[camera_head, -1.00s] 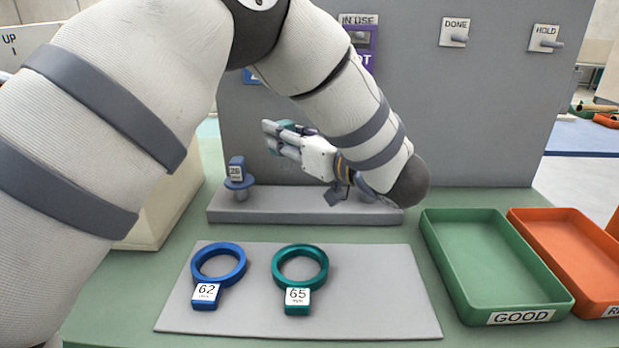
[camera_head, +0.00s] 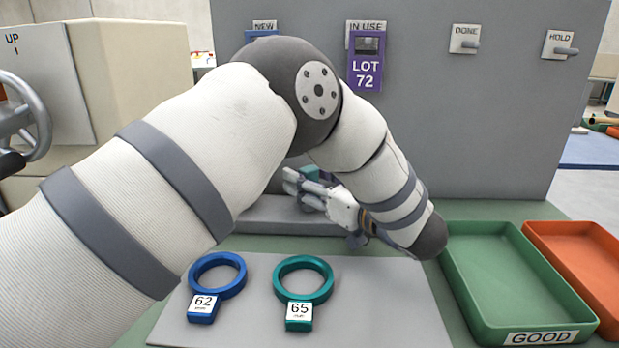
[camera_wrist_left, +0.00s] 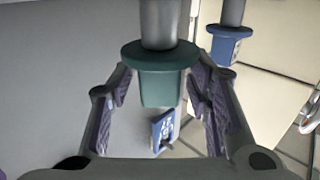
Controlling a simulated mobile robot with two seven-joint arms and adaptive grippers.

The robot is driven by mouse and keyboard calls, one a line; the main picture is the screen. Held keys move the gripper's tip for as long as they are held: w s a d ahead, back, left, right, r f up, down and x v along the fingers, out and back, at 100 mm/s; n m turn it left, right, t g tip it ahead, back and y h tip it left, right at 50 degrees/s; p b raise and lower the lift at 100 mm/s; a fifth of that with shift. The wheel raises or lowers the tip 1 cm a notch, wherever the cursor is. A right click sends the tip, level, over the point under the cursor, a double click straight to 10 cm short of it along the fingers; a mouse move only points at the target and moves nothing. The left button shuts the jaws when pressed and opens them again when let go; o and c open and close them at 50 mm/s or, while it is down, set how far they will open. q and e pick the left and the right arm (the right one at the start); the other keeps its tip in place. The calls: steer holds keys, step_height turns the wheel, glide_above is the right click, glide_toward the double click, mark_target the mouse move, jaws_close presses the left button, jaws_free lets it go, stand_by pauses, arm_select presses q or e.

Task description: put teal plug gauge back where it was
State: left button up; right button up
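The teal plug gauge (camera_wrist_left: 160,88) is upright over the grey block (camera_head: 262,224), its handle between the fingers of my left gripper (camera_head: 296,184). In the left wrist view, narrow gaps show between the handle and both finger pads, so the gripper (camera_wrist_left: 160,92) looks open around it. Its grey cylinder points away past the teal flange. Whether the cylinder is fully seated is hidden. In the head view only a bit of teal (camera_head: 310,172) shows behind the fingers. A blue plug gauge (camera_wrist_left: 228,42) stands beside it. My right gripper is out of view.
Blue (camera_head: 217,275) and teal (camera_head: 303,280) ring gauges lie on a grey mat (camera_head: 385,310). Green (camera_head: 480,290) and orange (camera_head: 580,260) trays stand at right. Behind the block, a grey panel (camera_head: 500,130) carries a purple lot tag (camera_head: 366,70).

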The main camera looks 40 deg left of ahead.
arm_select(q)
steer(key=shift+r, duration=0.2)
steer(key=b+v, duration=0.1)
steer(key=v, duration=1)
steer(key=shift+d+f, duration=0.15)
steer(key=shift+s+d, duration=0.2)
steer(key=shift+d, duration=0.15)
